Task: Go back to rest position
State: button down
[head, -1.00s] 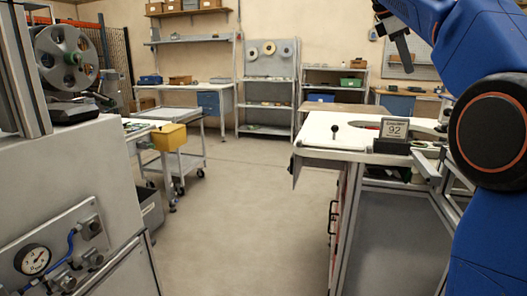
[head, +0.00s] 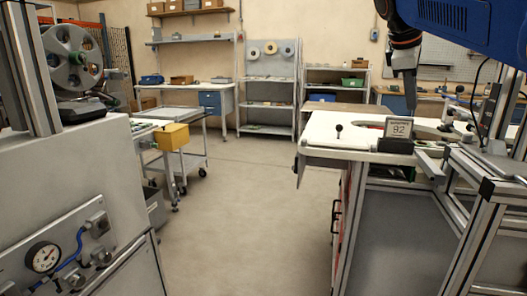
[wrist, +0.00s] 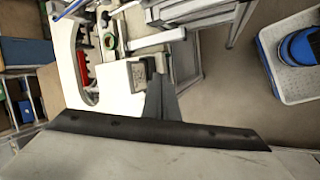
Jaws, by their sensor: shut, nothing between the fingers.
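My gripper (head: 410,88) hangs from my blue arm at the upper right of the head view. It points down above the white-topped bench (head: 345,150), apart from it. Its fingers are together with nothing between them. In the wrist view, my gripper (wrist: 160,90) shows as a dark grey shape pointing up the picture, over the white bench top (wrist: 112,100) and beside a small sign.
A sign reading 92 (head: 397,134) stands on the bench, with metal framing (head: 475,235) at the right. A grey machine (head: 75,190) stands at the left. The floor between (head: 245,220) is clear.

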jog(key=s+a+f+m+y, duration=0.1)
jog(key=s+a+f+m, duration=0.1)
jog(key=s+f, duration=0.7)
jog(key=s+a+f+m+y, duration=0.2)
jog(key=s+f+m, duration=0.3)
jog(key=s+f, duration=0.4)
jog(key=s+a+f+m+t+y, duration=0.1)
jog(key=s+a+f+m, duration=0.2)
jog(key=s+f, duration=0.6)
notch_tip(320, 180, down, 11)
jog(key=shift+s+a+f+m+y, duration=0.1)
jog(key=shift+s+a+m+y, duration=0.3)
jog(key=shift+a, duration=0.35)
jog(key=shift+w, duration=0.15)
